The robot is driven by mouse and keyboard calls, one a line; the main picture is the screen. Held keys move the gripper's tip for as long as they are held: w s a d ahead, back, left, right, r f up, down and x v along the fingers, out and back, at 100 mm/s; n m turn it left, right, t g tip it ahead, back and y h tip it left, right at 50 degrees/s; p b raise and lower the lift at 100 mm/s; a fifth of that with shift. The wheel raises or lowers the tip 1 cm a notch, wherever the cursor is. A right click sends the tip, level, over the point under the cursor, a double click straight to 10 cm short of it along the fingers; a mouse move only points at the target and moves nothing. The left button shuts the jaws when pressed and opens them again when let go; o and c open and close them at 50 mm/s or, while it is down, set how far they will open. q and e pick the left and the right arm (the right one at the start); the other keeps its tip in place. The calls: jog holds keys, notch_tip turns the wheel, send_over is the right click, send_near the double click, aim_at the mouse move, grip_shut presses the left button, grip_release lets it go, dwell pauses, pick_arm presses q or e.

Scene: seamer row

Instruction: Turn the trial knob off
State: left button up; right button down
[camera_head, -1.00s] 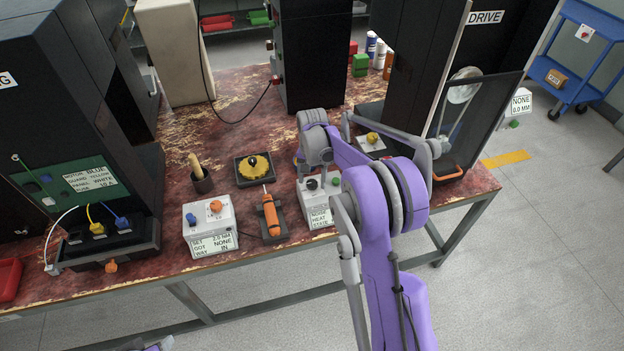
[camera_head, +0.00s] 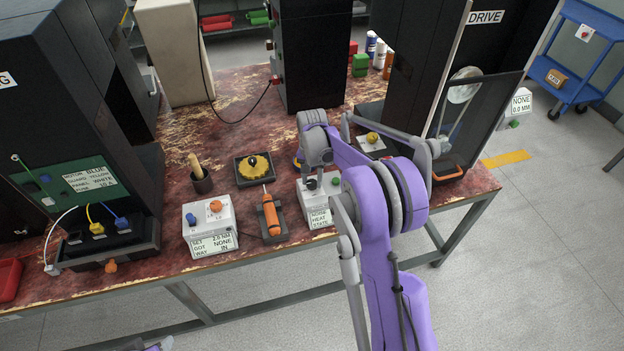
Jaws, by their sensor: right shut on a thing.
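A white box (camera_head: 319,211) labelled NOISE, HEAT, STATE stands near the bench's front edge. A dark knob (camera_head: 311,184) is on its top, and a green button (camera_head: 336,181) is beside it. My right gripper (camera_head: 313,177) points down over this box and is shut on the dark knob, which it partly hides. The fingertips are small and partly covered by my own wrist. I cannot read which way the knob is turned. My left gripper is out of sight; only a bit of my left arm shows at the bottom edge.
An orange screwdriver (camera_head: 271,215) lies in a dark holder left of the box. Farther left is another white box (camera_head: 210,222) with blue and orange knobs.

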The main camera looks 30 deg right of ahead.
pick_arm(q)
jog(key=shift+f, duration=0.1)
pick_arm(e)
jog(key=n+b, duration=0.1)
jog(key=n, duration=0.2)
jog(key=shift+n, duration=0.4)
jog(key=n+b, duration=0.1)
jog(key=n, duration=0.3)
jog(key=shift+b, duration=0.3)
jog(key=n+b, duration=0.1)
jog(key=n, duration=0.4)
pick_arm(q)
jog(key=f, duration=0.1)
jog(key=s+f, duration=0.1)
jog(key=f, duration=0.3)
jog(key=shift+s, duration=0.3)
pick_arm(e)
jog(key=n, duration=0.4)
jog(key=shift+n, duration=0.4)
jog(key=shift+c, duration=2.1)
grip_release()
